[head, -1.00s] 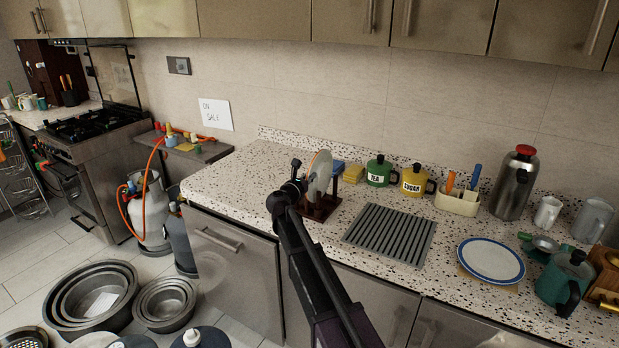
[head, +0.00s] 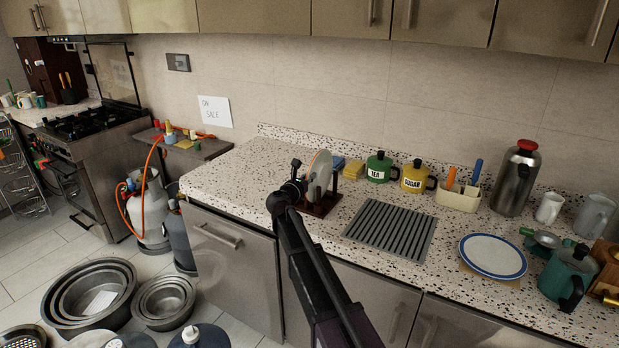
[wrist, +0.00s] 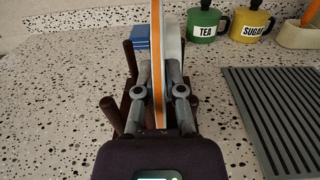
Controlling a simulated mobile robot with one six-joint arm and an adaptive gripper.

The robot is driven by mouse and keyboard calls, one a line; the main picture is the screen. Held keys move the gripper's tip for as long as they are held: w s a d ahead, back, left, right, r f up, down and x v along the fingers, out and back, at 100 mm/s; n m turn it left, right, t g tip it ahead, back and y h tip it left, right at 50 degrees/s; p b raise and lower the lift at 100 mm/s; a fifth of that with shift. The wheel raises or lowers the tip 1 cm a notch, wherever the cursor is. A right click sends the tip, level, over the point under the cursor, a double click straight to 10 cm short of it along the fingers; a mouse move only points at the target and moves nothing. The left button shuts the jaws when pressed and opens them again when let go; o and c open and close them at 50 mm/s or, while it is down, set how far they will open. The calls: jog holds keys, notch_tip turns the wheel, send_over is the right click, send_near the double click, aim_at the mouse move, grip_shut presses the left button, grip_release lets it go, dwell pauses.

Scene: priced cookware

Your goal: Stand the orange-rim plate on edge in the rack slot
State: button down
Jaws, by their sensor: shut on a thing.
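The orange-rim plate (wrist: 157,60) stands on edge between my fingers in the wrist view, its orange rim toward me. It also shows on edge in the head view (head: 319,172). My gripper (wrist: 158,80) is shut on it from the near side, one finger on each face. The dark brown wooden rack (wrist: 112,114) is under and around the plate, with pegs on the left and behind; it also shows in the head view (head: 323,208). A pale rounded shape lies just right of the rim; I cannot tell if it is another plate. The plate's lower edge and the slot are hidden.
A ribbed grey drain mat (head: 391,232) lies right of the rack. A blue sponge stack (wrist: 140,36), green TEA pot (head: 380,169) and yellow SUGAR pot (head: 414,178) stand behind. A blue-rim plate (head: 492,256) lies farther right. The counter left of the rack is clear.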

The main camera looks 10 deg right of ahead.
jog(key=shift+f, duration=0.1)
dwell(0.3)
jog(key=c, duration=0.7)
grip_release()
jog(key=o, duration=0.7)
jog(key=shift+s, duration=0.1)
jog(key=v, duration=1.2)
dwell(0.3)
